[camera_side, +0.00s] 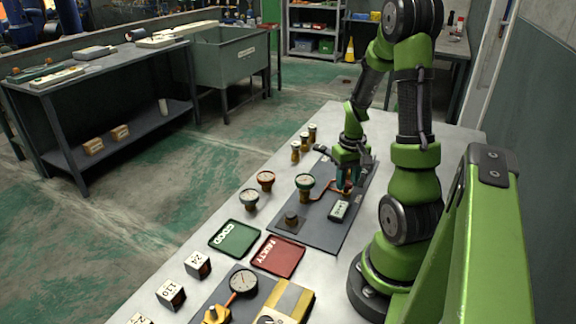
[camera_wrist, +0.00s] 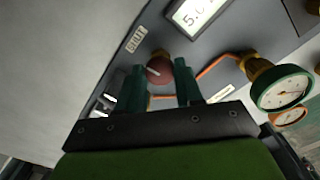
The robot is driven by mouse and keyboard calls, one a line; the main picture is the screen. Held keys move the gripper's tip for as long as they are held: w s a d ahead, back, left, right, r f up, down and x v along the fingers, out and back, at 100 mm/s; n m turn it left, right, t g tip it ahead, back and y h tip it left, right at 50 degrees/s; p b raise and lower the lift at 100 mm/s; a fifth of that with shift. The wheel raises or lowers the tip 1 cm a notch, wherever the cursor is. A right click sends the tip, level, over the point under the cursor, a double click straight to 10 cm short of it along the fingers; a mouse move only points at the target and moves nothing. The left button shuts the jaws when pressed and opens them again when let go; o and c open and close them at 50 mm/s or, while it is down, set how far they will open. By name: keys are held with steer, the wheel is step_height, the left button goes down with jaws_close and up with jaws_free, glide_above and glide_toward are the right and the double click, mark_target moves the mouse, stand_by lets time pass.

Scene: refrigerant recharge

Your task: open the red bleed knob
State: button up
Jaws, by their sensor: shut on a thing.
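The red bleed knob (camera_wrist: 159,69) is round, with a pale mark on its face, and sits on the grey panel (camera_wrist: 215,52) beside a small label (camera_wrist: 136,40). My gripper (camera_wrist: 159,78) is shut on it, with one dark green finger on each side in the wrist view. The lettering on the label is hard to read. In the side view my gripper (camera_side: 345,186) is low over the far part of the panel (camera_side: 318,232) and mostly hides the knob.
A digital display (camera_side: 339,210) and a green-rimmed gauge (camera_side: 305,182) stand close to my gripper. A copper-coloured pipe (camera_wrist: 214,64) runs beside the knob.

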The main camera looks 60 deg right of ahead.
steer(key=n, duration=0.8)
steer(key=shift+n, duration=0.3)
steer(key=n, duration=0.4)
steer(key=shift+r+n, duration=0.1)
steer(key=shift+n, duration=2.2)
steer(key=o, duration=1)
steer(key=shift+o, duration=0.2)
